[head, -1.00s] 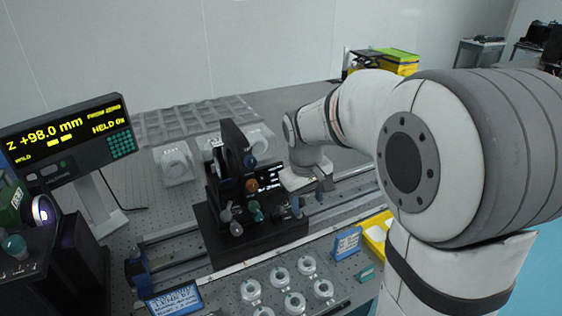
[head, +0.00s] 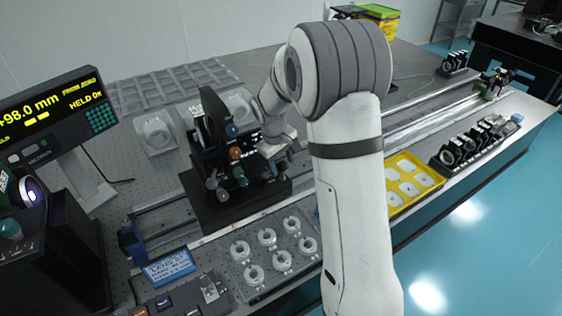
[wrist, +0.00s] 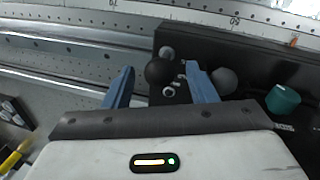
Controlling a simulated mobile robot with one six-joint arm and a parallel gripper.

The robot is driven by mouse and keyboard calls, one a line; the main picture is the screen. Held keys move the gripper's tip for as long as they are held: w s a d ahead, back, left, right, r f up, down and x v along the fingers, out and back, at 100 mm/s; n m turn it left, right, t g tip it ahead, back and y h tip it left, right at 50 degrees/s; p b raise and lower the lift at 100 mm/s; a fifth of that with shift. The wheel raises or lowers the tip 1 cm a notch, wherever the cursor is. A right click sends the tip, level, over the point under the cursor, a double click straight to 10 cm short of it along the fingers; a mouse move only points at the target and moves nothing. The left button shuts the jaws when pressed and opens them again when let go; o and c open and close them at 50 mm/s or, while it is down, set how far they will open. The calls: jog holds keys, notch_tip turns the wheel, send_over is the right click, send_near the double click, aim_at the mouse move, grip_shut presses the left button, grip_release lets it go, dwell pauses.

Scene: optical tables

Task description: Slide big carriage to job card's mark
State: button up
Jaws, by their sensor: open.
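The big black carriage (head: 205,212), with an upright plate and several coloured knobs, sits across the rails at centre left in the head view. Its black body also shows in the wrist view (wrist: 215,50). My gripper (head: 279,165) is at the carriage's right side. In the wrist view my gripper (wrist: 159,86) has its blue fingers apart, with a black ball knob (wrist: 160,72) between them; I cannot tell whether they touch it. A blue card (head: 168,267), perhaps the job card, stands at the front; its text is too small to read.
A readout (head: 55,115) at left shows +98.0 mm and HELD. The rail (head: 425,115) runs on to the right, with another small carriage (head: 492,85) far along it. A tray of rings (head: 275,250) and a yellow tray (head: 415,182) lie along the front.

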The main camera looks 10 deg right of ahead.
jog(key=shift+f, duration=0.15)
jog(key=shift+c, duration=0.5)
grip_shut()
